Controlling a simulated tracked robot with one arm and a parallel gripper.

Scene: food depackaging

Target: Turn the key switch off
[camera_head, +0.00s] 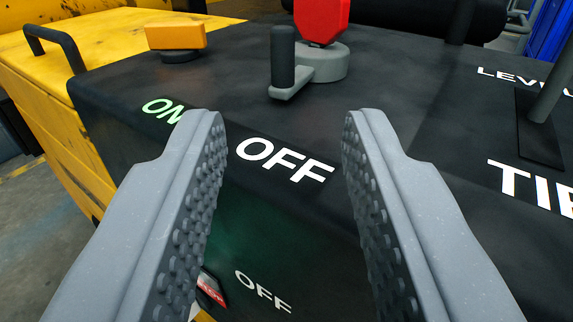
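A round grey switch base (325,62) stands on the black control panel top. A short grey arm on it carries an upright dark peg (283,58), pointing toward the near side. A red key-like piece (322,18) rises from the base; its top is cut off by the frame. Which of these parts is the key, I cannot tell for certain. A green "ON" label (160,108) and a white "OFF" label (285,160) lie nearer. My gripper (278,120) is open and empty, its fingers on either side of the "OFF" label in the picture, with the switch beyond the fingertips.
A yellow block on a dark round base (175,38) stands left of the switch. A grey lever (552,85) rises from a slot on the right, near a "LEVE..." label. A dark cylinder (415,15) lies behind. A black handle (55,45) stands on the yellow body (110,35).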

